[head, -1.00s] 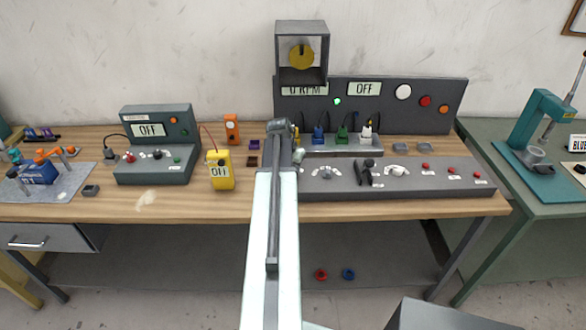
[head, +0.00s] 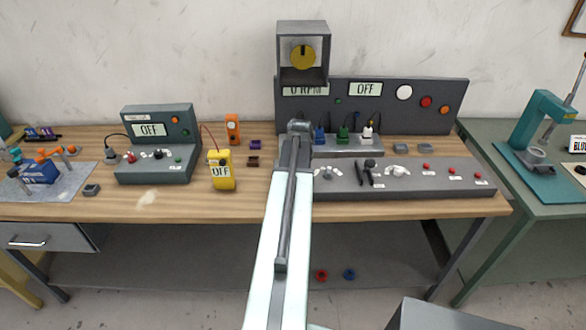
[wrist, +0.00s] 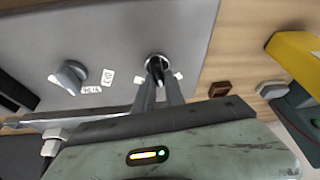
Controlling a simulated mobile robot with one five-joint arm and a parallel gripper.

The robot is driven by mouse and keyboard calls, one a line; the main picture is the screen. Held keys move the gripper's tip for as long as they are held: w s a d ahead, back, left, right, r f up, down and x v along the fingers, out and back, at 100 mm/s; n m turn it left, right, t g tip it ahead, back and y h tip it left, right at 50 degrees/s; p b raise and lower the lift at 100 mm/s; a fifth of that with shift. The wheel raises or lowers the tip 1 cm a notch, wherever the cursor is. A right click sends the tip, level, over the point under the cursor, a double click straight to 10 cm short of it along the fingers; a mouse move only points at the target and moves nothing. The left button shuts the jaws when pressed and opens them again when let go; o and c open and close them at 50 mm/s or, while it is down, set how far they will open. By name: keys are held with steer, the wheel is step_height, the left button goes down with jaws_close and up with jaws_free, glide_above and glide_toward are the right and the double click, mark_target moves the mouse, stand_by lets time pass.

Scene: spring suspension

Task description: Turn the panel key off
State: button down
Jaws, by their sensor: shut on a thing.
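The panel key (wrist: 157,64) shows in the wrist view as a dark piece inside a round metal collar on the grey control panel (wrist: 115,35). Small white labels lie on both sides of the collar. My gripper (wrist: 160,82) is over the collar, with its narrow fingers shut on the key. The fingers partly cover the key, so its exact angle is hard to tell. In the head view, my arm hides the key and the gripper. The sloped panel (head: 440,186) extends right of my arm. Its upright back board has a dark green lamp (head: 338,101) and an OFF display (head: 365,89).
A grey knob (wrist: 70,77) stands beside the key collar in the wrist view. A yellow meter (head: 221,172) and a grey OFF box (head: 155,150) stand left on the wooden bench. Coloured plugs (head: 343,135) stand behind the panel. A teal press (head: 540,125) is far right.

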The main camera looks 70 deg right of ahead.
steer(key=shift+d+n+t+y, duration=0.15)
steer(key=shift+n+t+y, duration=0.35)
steer(key=shift+n, duration=1.4)
steer(key=c, duration=1.4)
jaws_free()
steer(key=p+v, duration=0.7)
steer(key=shift+s+a+r, duration=0.2)
steer(key=shift+r, duration=0.15)
